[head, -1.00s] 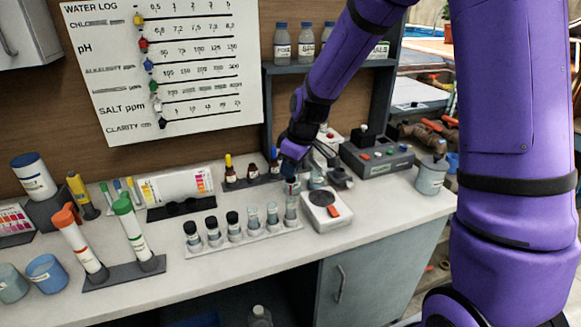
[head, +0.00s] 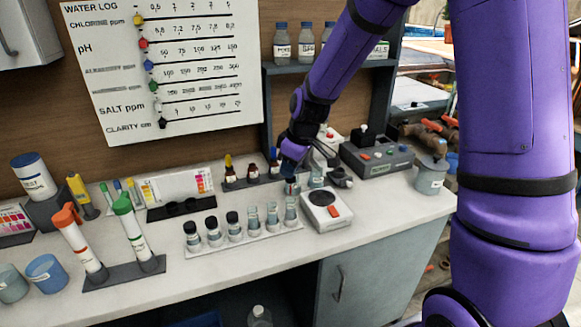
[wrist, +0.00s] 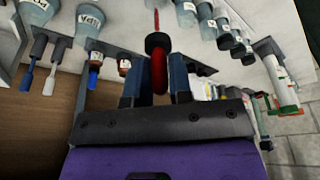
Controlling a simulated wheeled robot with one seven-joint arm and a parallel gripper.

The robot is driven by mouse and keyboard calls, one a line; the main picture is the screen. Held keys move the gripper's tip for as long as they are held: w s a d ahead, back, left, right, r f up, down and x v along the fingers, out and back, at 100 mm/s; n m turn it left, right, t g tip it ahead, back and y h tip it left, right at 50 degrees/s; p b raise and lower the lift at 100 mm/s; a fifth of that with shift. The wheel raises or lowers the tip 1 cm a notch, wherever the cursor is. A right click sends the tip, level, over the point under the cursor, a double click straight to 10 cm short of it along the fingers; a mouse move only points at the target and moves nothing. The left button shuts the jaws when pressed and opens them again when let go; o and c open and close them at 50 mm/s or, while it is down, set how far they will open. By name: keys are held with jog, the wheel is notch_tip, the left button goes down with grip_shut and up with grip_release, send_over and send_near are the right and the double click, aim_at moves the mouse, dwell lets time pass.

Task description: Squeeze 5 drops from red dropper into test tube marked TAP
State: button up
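My gripper (wrist: 159,80) is shut on the red dropper (wrist: 159,70), with its red bulb between the two blue fingers. Its black collar and thin red-tinted tip point to the top of the wrist view. In the head view my gripper (head: 291,186) is above the right end of the test tube rack (head: 262,237), near the rightmost open tube (head: 291,210). A pale vessel with an upside-down label that seems to read TAP (wrist: 90,18) shows left of the dropper in the wrist view. The tip's exact place over any tube cannot be told.
Several tubes in the rack have black caps (head: 213,230). Brown dropper bottles (head: 229,174) stand behind the rack. Upright tubes with orange and green caps (head: 130,228) are at left. The front counter edge is clear.

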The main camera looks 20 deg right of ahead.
jog(key=shift+r, duration=0.1)
dwell(0.4)
jog(key=shift+r, duration=2.4)
